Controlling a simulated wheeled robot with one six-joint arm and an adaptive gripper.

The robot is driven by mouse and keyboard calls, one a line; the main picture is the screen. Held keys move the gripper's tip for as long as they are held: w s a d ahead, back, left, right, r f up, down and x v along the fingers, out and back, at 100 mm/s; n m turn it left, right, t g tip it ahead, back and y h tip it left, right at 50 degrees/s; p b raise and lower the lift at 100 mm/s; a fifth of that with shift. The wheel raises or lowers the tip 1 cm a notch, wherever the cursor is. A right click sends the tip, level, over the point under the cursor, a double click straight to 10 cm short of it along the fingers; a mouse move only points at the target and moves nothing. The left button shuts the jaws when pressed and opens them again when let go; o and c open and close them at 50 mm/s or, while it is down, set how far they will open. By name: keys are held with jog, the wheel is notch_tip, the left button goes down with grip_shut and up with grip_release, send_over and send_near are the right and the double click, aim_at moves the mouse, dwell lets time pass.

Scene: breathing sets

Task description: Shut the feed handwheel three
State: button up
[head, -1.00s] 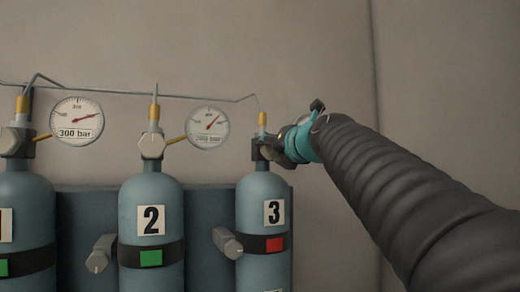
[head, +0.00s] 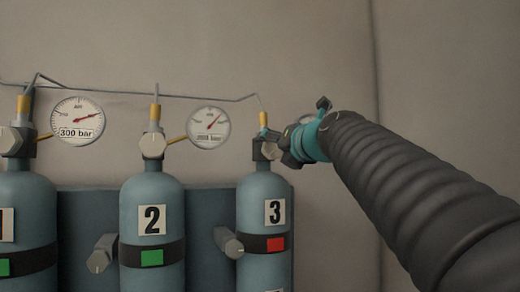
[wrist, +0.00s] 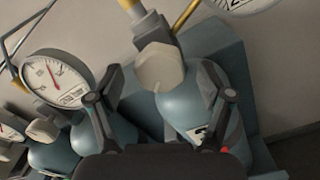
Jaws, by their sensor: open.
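Bottle three (head: 262,215) is blue-grey with a white "3" label and a red mark on its dark strap. Its handwheel (wrist: 160,68) is a pale faceted knob on the dark valve in the wrist view. In the head view my gripper (head: 285,145) is beside the valve top and hides much of the handwheel. In the wrist view my gripper (wrist: 160,97) is open, with one dark finger on each side below the handwheel. The handwheel lies beyond the fingertips, with no visible contact. Nothing is held.
Bottle two (head: 151,200) stands to the left with a green mark and its own handwheel (head: 152,146). A gauge (head: 208,127) and a thin pipe (head: 200,97) run close to the valves. Grey side knobs (head: 228,242) stick out between bottles. Bare wall lies above.

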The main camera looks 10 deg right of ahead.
jog(key=s+d, duration=0.2)
jog(key=s, duration=0.8)
